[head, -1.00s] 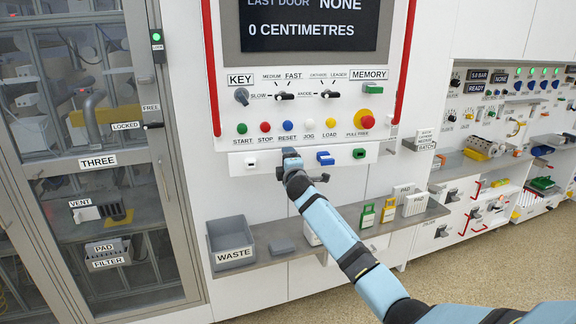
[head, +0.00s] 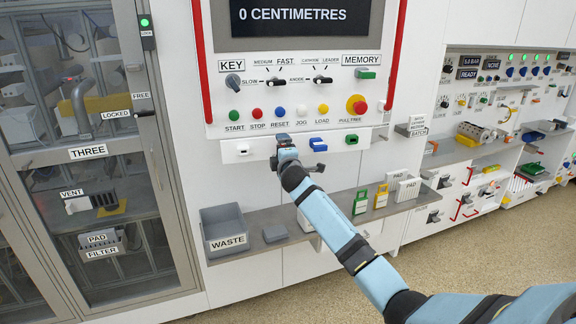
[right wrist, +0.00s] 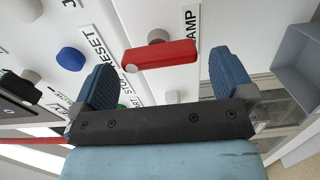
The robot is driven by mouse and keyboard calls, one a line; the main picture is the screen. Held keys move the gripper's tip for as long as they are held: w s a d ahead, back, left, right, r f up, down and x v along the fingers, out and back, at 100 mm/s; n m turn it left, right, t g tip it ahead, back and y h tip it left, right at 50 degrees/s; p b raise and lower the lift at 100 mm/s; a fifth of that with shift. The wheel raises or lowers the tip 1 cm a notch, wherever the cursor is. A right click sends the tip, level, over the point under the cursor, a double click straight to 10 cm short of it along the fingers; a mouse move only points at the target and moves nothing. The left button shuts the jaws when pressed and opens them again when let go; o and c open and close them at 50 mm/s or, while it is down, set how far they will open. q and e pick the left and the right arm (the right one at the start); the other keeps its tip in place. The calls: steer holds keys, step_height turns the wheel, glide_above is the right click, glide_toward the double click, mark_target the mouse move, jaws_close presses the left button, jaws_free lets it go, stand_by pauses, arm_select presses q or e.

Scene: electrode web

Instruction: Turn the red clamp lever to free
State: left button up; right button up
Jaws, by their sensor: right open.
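The red clamp lever (right wrist: 160,55) shows in the right wrist view, mounted on a grey round pivot on the white panel beside a label partly reading "AMP". It lies across the gap between the two blue fingers of my right gripper (right wrist: 161,72), which are open with room on both sides; whether they reach down around it I cannot tell. My left gripper is not in view.
A blue button (right wrist: 70,59) and the RESET label are left of the lever in the right wrist view. A shelf below holds a grey WASTE bin (head: 226,243) and green and yellow items.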

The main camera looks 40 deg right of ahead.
steer(key=b+v, duration=0.1)
steer(key=v, duration=1)
steer(key=shift+s, duration=0.3)
steer(key=s+a+f+m+g+y+p, duration=0.1)
steer(key=s+a+f+y+p, duration=0.15)
steer(key=s+a+f, duration=0.5)
steer(key=s+a+f+m+g+y+p, duration=0.1)
steer(key=s+a+f+m+y, duration=0.2)
steer(key=f, duration=0.8)
steer(key=s+a+f+m+g+y+p, duration=0.1)
steer(key=s+a+f+m, duration=0.1)
steer(key=s, duration=0.6)
steer(key=s+a+f+m+g+y, duration=0.1)
steer(key=s+a+f+m+y, duration=0.1)
steer(key=s+a+f, duration=0.3)
steer(key=s+a+f+m+g+y+p, duration=0.1)
steer(key=s+a+f+m, duration=0.1)
steer(key=s+a, duration=0.5)
steer(key=s+f, duration=0.1)
steer(key=s, duration=0.5)
steer(key=shift+a+f+m+g+p, duration=0.25)
steer(key=shift+f+m+g+p, duration=0.05)
steer(key=shift+f+p, duration=0.05)
